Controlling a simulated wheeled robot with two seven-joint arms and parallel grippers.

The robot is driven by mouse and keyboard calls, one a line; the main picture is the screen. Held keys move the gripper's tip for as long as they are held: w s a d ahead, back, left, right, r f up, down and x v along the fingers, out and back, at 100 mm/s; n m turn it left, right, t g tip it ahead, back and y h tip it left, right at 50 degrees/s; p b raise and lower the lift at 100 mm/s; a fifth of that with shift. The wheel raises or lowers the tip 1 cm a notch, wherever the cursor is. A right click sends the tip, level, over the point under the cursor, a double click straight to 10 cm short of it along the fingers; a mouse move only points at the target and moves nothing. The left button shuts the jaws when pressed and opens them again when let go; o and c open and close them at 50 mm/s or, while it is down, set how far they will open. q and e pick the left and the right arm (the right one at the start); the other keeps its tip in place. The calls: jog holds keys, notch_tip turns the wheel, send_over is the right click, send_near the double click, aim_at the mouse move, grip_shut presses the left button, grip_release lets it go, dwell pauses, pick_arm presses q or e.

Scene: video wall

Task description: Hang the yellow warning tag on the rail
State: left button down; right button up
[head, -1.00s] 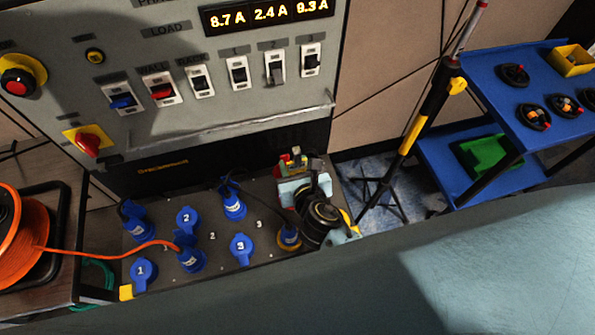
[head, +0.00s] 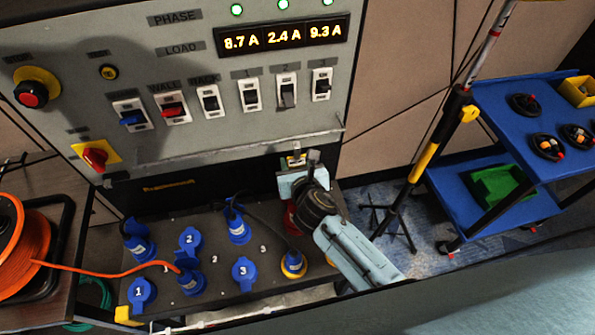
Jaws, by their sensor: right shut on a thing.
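The rail (head: 220,155) is a thin grey bar along the lower edge of the grey switch panel. My right gripper (head: 296,168) is just below the rail's right part, in front of the dark gap under the panel. The rest of the tag is hidden by the gripper. I cannot tell whether the tag touches the rail. My left gripper is not in view.
Several blue plugs and caps (head: 190,242) stand on the dark socket box below the panel. An orange cable runs from a reel (head: 22,245) at left. A stand (head: 425,155) and a blue cart (head: 500,110) are at right. Switches and a red stop button (head: 31,94) are above.

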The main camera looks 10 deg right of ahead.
jog(key=shift+b+x, duration=1.45)
jog(key=shift+x, duration=0.95)
jog(key=shift+r, duration=0.2)
jog(key=o, duration=1)
jog(key=shift+o, duration=0.2)
jog(key=p+v, duration=0.2)
jog(key=v, duration=1.1)
jog(key=shift+p, duration=0.35)
